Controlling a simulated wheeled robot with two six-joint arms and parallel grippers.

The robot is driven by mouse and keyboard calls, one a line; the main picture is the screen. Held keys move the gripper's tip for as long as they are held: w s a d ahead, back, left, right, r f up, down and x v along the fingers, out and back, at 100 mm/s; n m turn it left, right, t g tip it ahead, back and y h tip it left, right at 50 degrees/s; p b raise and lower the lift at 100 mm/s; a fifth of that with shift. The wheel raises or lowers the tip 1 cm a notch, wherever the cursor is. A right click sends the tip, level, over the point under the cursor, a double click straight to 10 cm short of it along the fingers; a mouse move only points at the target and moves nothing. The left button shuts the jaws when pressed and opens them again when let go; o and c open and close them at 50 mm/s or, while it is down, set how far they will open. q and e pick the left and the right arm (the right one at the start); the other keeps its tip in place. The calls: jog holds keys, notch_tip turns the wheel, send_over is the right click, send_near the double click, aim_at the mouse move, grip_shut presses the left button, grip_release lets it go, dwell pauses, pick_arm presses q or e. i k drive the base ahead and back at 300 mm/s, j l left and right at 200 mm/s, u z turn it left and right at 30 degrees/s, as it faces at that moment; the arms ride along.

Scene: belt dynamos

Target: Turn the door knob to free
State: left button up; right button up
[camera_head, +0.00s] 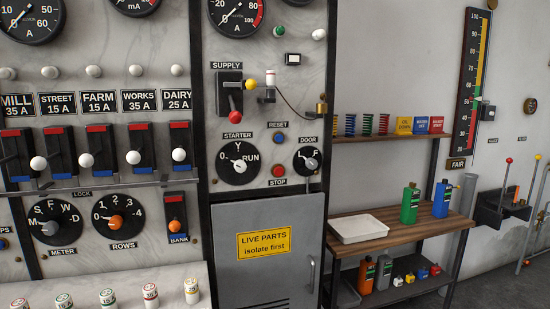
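The door knob (311,163) is a small grey knob on a round black dial under the label DOOR, on the right side of the grey panel. An F shows at the dial's upper right; the other marks are too small to read. I cannot tell exactly which mark the knob points to. Below it is the grey cabinet door (232,270), which looks shut, with a yellow LIVE PARTS sign (264,243) and a handle (312,273) at its right. Neither of my grippers is in view.
The starter dial (238,161), red stop button (278,171) and blue reset button (279,137) sit left of the knob. The supply lever (235,100) sticks out above. A wooden shelf (420,232) with a white tray (358,228) and bottles stands to the right.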

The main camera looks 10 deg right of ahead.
aim_at(312, 164)
jog(key=i+l+u, duration=0.1)
jog(key=i+l, duration=0.15)
jog(key=i+l+u, duration=0.25)
jog(key=i+l, duration=0.2)
jog(key=l, duration=0.25)
jog(key=i+l+u, duration=0.1)
jog(key=l, duration=0.25)
jog(key=i+l+u, duration=0.15)
jog(key=i+l, duration=0.15)
jog(key=i+l+u, duration=0.1)
jog(key=l, duration=0.35)
jog(key=i, duration=0.1)
